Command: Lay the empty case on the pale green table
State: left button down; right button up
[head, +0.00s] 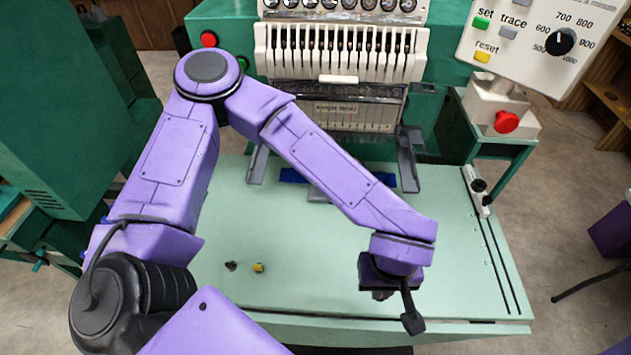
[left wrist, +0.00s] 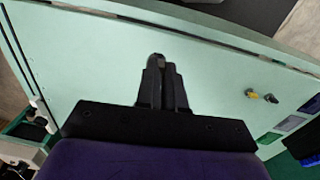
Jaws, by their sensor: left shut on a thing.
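My left gripper (head: 380,293) hangs low over the front right part of the pale green table (head: 320,240). In the left wrist view the gripper (left wrist: 160,75) points at the green top with its fingers close together. It is shut on the small, dark grey empty case (left wrist: 158,59), which barely shows between the fingertips. The wrist hides the case in the head view. I cannot tell whether the case touches the table. My right gripper is not in view.
A small dark piece (head: 231,266) and a yellow piece (head: 258,267) lie on the table's left part. A green sewing machine with needle head (head: 340,55) stands behind. A slotted rail (head: 480,195) runs along the right edge. The middle of the table is clear.

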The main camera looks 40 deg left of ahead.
pick_arm(q)
jog(key=shift+s+d+r, duration=0.15)
jog(key=shift+s+r, duration=0.05)
jog(key=shift+s, duration=0.25)
jog(key=w+a+f+p, duration=0.3)
jog(key=w+a+f, duration=0.2)
jog(key=w+a, duration=0.15)
send_over(349, 264)
notch_tip(349, 264, down, 5)
jog(key=shift+r, duration=0.2)
notch_tip(349, 264, down, 3)
jog(key=shift+f+m, duration=0.1)
jog(key=shift+m, duration=0.2)
jog(key=c, duration=1.2)
grip_release()
jog(key=shift+c, duration=0.2)
